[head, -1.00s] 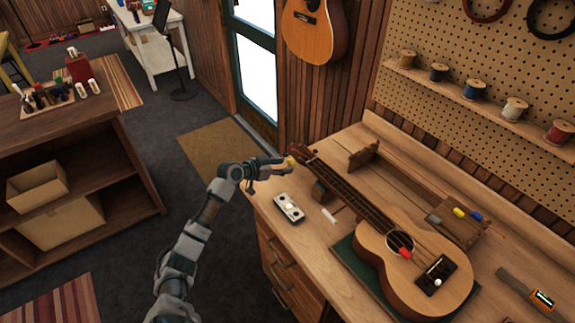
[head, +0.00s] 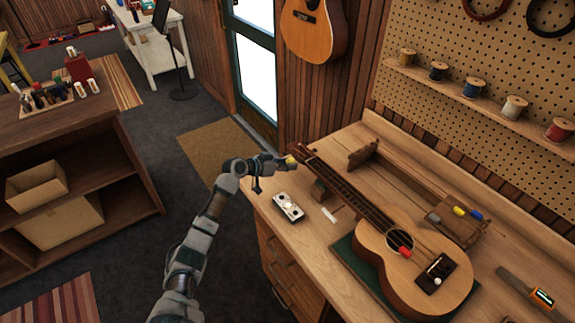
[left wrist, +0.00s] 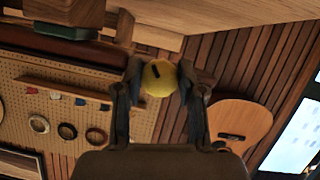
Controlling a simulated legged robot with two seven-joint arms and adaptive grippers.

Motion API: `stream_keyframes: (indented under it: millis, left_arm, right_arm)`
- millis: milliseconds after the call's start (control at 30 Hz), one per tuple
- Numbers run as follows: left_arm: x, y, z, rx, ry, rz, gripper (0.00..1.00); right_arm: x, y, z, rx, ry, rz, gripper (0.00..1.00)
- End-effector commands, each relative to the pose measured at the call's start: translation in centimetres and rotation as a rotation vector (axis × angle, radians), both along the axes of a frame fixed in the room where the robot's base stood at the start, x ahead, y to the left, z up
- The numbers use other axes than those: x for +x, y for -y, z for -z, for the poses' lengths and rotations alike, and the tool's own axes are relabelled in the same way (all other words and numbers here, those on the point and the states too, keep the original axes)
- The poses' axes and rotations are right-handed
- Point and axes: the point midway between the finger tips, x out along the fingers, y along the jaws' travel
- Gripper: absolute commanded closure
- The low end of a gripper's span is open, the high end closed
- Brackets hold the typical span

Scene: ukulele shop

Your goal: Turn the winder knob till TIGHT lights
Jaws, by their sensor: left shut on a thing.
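The ukulele (head: 415,262) lies on the workbench, its neck running up and left to the headstock. A yellow knob (head: 290,159), which I take as the winder knob, is at the headstock end. In the left wrist view the yellow knob (left wrist: 159,77) is round with a dark slot mark and sits between the two fingertips. My left gripper (head: 282,162) is shut on it from the left. A small white box with round spots (head: 288,207) lies on the bench; I cannot read any TIGHT label or tell if a light is lit. My right gripper is out of view.
A small white piece (head: 328,215) lies beside the box. A wooden holder with yellow and blue pieces (head: 453,220) stands behind the ukulele. A tool with an orange-rimmed screen (head: 543,299) lies at the right. Thread spools line the pegboard shelf (head: 500,99).

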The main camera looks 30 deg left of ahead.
Motion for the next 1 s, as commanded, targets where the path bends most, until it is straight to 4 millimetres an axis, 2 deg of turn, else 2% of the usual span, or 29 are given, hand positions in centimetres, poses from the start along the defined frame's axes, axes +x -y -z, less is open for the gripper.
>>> stream_keyframes:
  millis: [100, 333, 367, 400, 767, 867, 1000]
  left_arm:
    - [0.1, -0.2, 0.0, -0.092, -0.035, -0.005, 0.96]
    - [0.1, -0.3, -0.2, -0.095, -0.034, -0.005, 0.96]
    - [0.1, -0.3, -0.2, -0.094, -0.034, -0.006, 0.56]
    - [0.1, -0.3, -0.2, -0.093, -0.034, -0.005, 0.51]
    - [-0.4, -0.4, -0.2, -0.091, -0.036, -0.005, 0.51]
    - [-1.5, -1.1, -0.7, -0.091, -0.037, -0.005, 0.51]
    - [-3.9, -2.5, -1.7, -0.088, -0.037, -0.005, 0.51]
  right_arm:
    - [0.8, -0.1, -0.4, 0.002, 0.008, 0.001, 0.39]
    - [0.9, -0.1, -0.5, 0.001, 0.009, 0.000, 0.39]
    - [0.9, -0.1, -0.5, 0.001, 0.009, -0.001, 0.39]
    - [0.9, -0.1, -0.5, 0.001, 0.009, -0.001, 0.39]
    - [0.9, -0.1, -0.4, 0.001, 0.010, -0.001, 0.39]
    - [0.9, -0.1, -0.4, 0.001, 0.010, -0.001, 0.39]
    - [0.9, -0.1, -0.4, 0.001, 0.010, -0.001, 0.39]
